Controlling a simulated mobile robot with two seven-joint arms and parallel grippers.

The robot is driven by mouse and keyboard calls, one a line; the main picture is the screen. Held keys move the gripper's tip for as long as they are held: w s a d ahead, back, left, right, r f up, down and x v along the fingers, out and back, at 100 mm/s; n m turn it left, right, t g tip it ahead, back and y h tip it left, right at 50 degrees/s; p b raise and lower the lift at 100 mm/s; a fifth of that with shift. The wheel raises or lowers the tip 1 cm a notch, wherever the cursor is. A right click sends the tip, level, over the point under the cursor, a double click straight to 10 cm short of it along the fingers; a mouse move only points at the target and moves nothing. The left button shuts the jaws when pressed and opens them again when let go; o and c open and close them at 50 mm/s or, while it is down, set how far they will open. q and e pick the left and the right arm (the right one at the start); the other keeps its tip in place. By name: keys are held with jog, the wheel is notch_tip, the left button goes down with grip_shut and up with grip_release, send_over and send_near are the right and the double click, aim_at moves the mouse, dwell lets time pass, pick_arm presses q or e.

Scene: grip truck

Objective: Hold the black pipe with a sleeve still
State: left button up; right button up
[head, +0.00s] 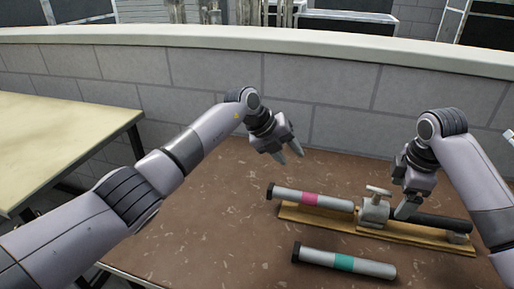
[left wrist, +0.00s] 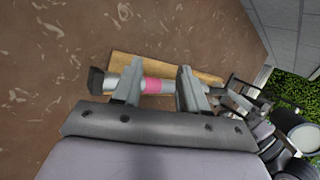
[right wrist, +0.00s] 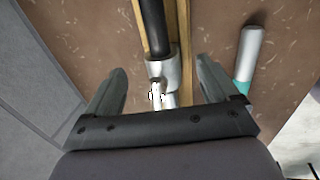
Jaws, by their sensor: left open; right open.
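The black pipe (head: 440,222) lies along a wooden board on the table, at the right in the head view. A grey metal sleeve (head: 374,211) with a small T-handle sits at its left end; the right wrist view shows the pipe (right wrist: 152,28) entering the sleeve (right wrist: 163,72). My right gripper (head: 408,207) is open above the pipe near the sleeve, its fingers on either side in the right wrist view, with no contact visible. My left gripper (head: 290,150) is open and empty, above and behind a grey tube with a pink band (head: 310,199) that points at the sleeve.
The wooden board (head: 410,237) lies under the pipe and sleeve. A grey tube with a teal band (head: 344,263) lies loose in front of it. The brown table (head: 215,225) is clear at left. A grey block wall (head: 330,100) stands behind; a pale table (head: 55,135) is at far left.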

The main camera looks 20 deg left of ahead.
aim_at(391, 210)
pick_arm(q)
jog(key=s+a+r+n+g+y, duration=0.3)
jog(key=s+a+n+g+y, duration=0.1)
jog(key=a+n+y, duration=0.2)
jog(key=shift+s+a+n, duration=0.35)
jog(key=shift+n, duration=0.35)
pick_arm(e)
jog(key=shift+w+f, duration=0.25)
jog(key=shift+f, duration=0.9)
jog(key=shift+w+f, duration=0.2)
jog(key=shift+f, duration=1)
jog(key=shift+w+f, duration=0.25)
jog(key=shift+f, duration=0.9)
